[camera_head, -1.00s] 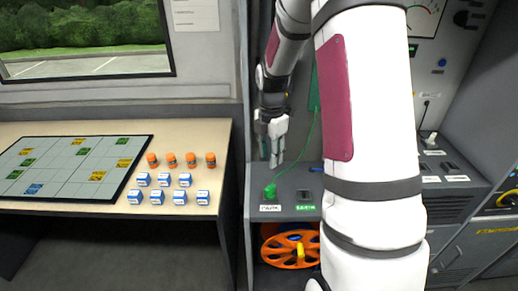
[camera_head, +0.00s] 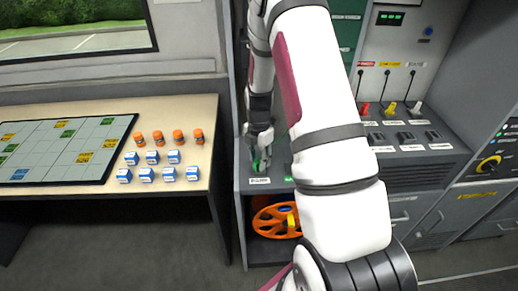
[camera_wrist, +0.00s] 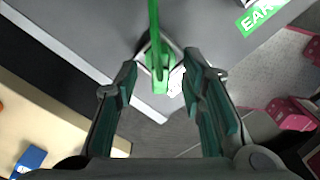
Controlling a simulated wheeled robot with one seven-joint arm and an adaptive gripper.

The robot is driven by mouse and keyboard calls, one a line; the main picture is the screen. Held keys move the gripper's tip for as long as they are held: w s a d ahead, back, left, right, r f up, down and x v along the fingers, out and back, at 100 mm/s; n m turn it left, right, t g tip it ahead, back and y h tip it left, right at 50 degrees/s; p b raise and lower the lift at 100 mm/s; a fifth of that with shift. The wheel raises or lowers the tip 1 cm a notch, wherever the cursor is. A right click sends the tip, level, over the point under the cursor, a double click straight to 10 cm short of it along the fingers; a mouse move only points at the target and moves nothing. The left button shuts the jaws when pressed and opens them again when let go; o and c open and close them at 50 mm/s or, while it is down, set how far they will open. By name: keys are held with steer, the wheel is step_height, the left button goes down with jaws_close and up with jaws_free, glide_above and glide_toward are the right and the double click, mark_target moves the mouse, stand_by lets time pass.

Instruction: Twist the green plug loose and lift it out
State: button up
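The green plug (camera_wrist: 158,70) sits in a socket on the dark grey counter (camera_head: 240,185), with its green cable (camera_wrist: 153,20) running up from it. My gripper (camera_wrist: 160,72) is over the plug with its two fingers apart, one on each side. In the wrist view gaps show between the plug and both fingers. In the head view my gripper (camera_head: 261,152) points down at the counter, and the plug (camera_head: 258,164) shows partly behind the fingers. The socket under the plug is mostly hidden.
A green "EARTH"-like label (camera_wrist: 262,14) lies beside the plug's socket. An orange cable reel (camera_head: 265,222) sits on the shelf below. Red, yellow and white plugs (camera_head: 390,108) stand at the right. The table (camera_head: 222,115) at left holds blue-white boxes and orange-topped items.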

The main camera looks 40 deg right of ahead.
steer(key=shift+f, duration=0.6)
jaws_close()
steer(key=shift+n+p, duration=0.7)
steer(key=shift+n, duration=1.3)
steer(key=shift+s+r+n+p, duration=0.1)
steer(key=shift+n+p, duration=0.25)
steer(key=shift+n, duration=0.45)
steer(key=shift+n+p, duration=0.3)
steer(key=shift+n, duration=0.9)
